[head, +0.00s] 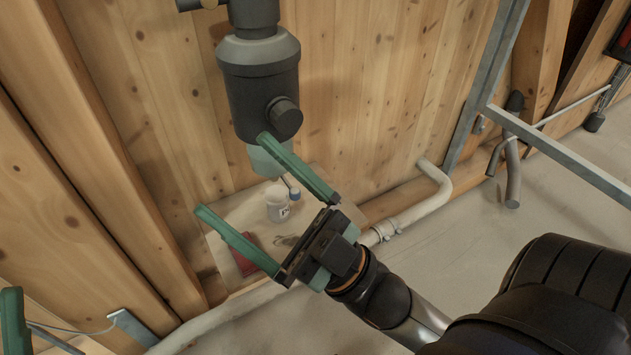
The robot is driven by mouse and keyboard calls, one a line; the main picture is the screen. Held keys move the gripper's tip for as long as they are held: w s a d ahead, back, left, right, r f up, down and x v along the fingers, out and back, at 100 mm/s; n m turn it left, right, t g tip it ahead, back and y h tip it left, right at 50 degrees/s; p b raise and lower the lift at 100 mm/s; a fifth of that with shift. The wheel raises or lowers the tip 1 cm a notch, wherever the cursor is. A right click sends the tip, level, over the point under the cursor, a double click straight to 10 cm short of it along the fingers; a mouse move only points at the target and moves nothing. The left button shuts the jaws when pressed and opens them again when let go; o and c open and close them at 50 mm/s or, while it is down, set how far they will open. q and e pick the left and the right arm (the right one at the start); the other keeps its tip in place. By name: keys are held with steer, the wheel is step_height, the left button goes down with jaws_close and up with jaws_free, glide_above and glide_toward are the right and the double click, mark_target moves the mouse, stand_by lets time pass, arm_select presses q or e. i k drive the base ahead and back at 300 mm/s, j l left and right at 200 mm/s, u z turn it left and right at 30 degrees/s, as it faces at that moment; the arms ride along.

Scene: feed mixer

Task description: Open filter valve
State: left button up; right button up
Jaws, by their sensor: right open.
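A dark grey filter (259,88) is mounted at the wooden wall, with a black round knob (285,118) on its lower right side. A clear greenish cup (266,158) shows at its bottom end, partly hidden by a finger. My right gripper (266,178) is open and empty, its two green fingers spread below the filter. The upper finger's tip overlaps the filter's lower end in the picture; I cannot tell whether they touch. My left gripper (14,322) shows only as a green part at the lower left edge, mostly out of frame.
Below the filter, a light wooden board (232,214) carries a white cup (278,204), a small blue-capped item (294,192) and a red object (243,262). A pale pipe (428,206) runs along the wall's foot. A metal rail (560,152) crosses at the right.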

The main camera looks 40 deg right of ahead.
mark_target(294, 192)
steer(key=z, duration=1)
